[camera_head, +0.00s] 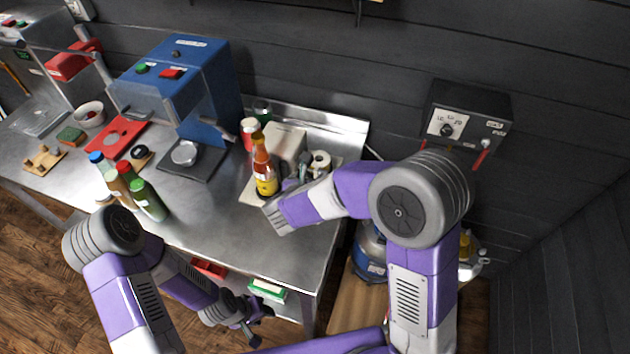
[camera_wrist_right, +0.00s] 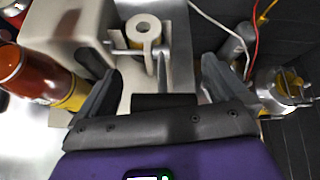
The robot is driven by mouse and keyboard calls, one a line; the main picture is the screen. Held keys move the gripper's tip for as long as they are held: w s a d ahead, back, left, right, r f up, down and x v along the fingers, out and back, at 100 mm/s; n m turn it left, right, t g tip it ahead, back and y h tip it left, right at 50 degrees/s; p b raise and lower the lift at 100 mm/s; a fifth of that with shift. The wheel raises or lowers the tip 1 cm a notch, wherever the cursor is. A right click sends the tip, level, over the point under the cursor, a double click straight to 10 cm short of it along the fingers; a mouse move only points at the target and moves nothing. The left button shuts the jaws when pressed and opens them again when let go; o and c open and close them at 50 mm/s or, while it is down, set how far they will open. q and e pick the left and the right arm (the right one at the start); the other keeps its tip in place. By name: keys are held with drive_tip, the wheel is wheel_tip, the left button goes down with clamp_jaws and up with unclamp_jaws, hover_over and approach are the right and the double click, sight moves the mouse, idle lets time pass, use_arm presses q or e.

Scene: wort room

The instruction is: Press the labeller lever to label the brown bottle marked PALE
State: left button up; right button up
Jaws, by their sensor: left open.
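A brown bottle with a yellow label (camera_head: 264,172) stands upright on the labeller's base, beside its pale housing (camera_head: 288,140); the wording on it is not readable. The bottle also shows at the left of the right wrist view (camera_wrist_right: 40,78). The label roll (camera_head: 320,161) sits right of the housing. In the right wrist view a thin grey upright bar (camera_wrist_right: 162,76), seemingly the lever, lies between the fingers of my right gripper (camera_wrist_right: 163,80), which are apart. I cannot tell if they touch it. My left gripper (camera_head: 247,325) is open and empty, low in front of the bench.
Several bottles (camera_head: 148,200) stand at the bench's front left. A blue machine (camera_head: 190,90) stands behind them, with a red-capped can (camera_head: 249,130) near the labeller. A wall control box (camera_head: 465,120) and a blue cylinder (camera_head: 370,250) are at the right. The front middle bench is clear.

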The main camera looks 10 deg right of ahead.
drive_tip(key=v, duration=0.7)
drive_tip(key=shift+s+p, duration=0.25)
drive_tip(key=shift+p, duration=0.2)
drive_tip(key=shift+a, duration=0.1)
